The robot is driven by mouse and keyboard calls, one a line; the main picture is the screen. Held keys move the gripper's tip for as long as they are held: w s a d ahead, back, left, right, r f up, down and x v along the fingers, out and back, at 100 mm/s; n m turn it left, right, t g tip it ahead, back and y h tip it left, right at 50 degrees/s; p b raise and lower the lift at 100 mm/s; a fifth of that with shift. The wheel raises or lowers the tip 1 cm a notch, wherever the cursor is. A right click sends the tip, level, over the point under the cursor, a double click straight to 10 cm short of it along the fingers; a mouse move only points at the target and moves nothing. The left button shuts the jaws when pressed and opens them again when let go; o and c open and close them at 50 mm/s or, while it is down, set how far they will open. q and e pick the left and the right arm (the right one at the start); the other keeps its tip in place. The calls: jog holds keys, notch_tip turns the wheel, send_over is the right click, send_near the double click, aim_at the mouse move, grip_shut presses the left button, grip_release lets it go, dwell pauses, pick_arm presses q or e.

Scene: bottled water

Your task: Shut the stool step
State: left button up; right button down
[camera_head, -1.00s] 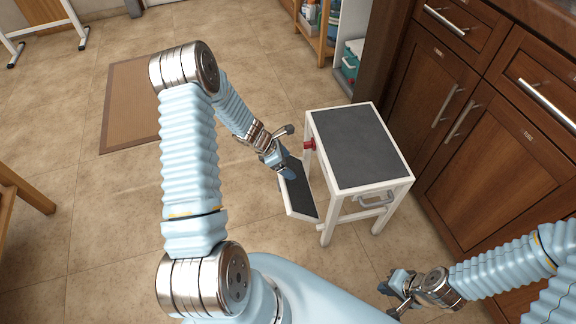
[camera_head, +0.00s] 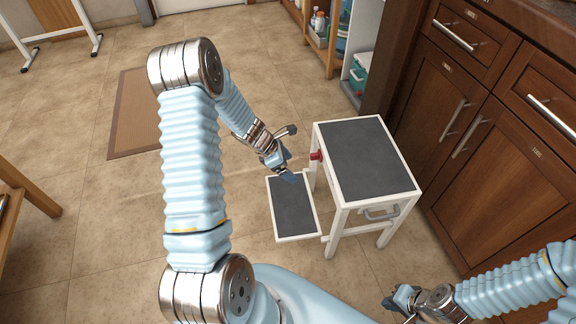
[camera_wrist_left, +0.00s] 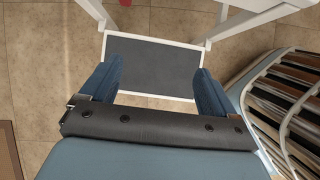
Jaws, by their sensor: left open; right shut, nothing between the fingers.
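The white stool (camera_head: 366,160) with a dark grey top stands in front of the brown cabinets. Its lower step (camera_head: 292,211), a white-framed dark panel, sticks out flat on the stool's left side. A red knob (camera_head: 316,156) sits on the stool's side near the top. My left gripper (camera_head: 284,170) is just above the far end of the step. In the left wrist view, the step (camera_wrist_left: 152,66) lies beyond the open left fingers (camera_wrist_left: 160,85), with nothing held between them. My right gripper (camera_head: 397,302) is shut and empty, low in front of the stool.
Brown cabinets (camera_head: 480,130) with metal handles stand close on the right. An open shelf (camera_head: 325,40) with bottles is at the back. A brown mat (camera_head: 133,112) lies on the floor at left, and a wooden table leg (camera_head: 30,190) is at the left edge.

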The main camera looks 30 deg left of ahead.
pick_arm(q)
jog(key=v, duration=1.3)
jog(key=shift+r, duration=0.35)
jog(key=shift+s+a, duration=0.1)
jog(key=shift+s, duration=0.05)
